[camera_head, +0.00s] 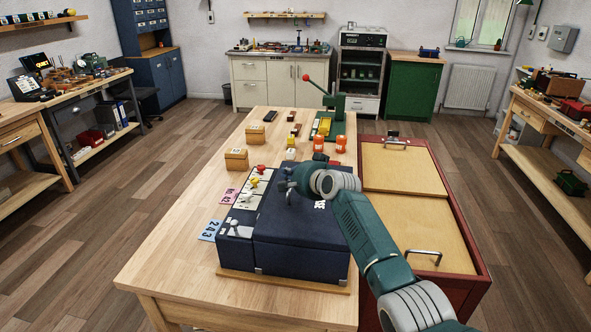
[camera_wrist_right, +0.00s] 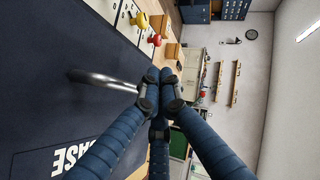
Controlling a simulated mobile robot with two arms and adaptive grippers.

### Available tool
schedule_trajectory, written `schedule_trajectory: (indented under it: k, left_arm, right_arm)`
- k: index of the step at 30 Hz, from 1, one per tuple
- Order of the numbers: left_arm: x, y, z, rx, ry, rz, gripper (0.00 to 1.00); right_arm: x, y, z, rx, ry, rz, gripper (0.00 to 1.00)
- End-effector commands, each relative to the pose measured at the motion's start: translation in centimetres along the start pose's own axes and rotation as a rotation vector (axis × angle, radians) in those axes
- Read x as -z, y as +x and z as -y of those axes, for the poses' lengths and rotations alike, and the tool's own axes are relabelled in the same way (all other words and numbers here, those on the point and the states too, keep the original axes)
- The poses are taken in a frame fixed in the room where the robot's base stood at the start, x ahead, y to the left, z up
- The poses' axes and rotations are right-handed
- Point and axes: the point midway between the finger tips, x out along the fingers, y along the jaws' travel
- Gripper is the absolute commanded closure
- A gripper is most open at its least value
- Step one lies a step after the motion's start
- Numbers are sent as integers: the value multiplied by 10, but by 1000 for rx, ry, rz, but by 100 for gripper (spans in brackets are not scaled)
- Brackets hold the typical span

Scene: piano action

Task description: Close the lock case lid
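The lock case (camera_head: 300,255) is a dark navy box on the wooden table. Its lid (camera_head: 285,215) looks flat or nearly flat over the box; I see no clear gap. A pale strip with red and yellow knobs (camera_head: 254,181) runs along its left side. My right gripper (camera_head: 289,185) is over the far part of the lid, and the arm hides part of it. In the right wrist view my fingertips (camera_wrist_right: 160,92) are drawn together beside a metal handle (camera_wrist_right: 100,78) on the lid. I cannot tell whether they touch it. My left gripper is not in view.
Cardboard boxes (camera_head: 236,159), orange jars (camera_head: 341,144) and a green lever press (camera_head: 333,103) stand beyond the case. A red-framed cabinet with wooden panels (camera_head: 400,168) adjoins the table on the right. The table (camera_head: 165,255) is clear at front left.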

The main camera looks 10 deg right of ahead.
Motion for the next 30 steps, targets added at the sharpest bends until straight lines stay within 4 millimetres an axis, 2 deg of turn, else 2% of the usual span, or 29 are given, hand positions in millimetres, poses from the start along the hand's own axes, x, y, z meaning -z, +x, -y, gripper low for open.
schedule_trajectory:
  k: [7, 23, 26, 30]
  left_arm:
    - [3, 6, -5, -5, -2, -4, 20]
    - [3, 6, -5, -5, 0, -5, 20]
    - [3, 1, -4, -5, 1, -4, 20]
    - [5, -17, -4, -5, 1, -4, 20]
  right_arm:
    - [-9, 9, -7, 2, 1, -1, 100]
    - [-10, 10, -7, 3, 1, -1, 100]
    - [-7, 8, -2, 3, 1, -1, 100]
    - [1, 0, 15, 4, 2, -2, 100]
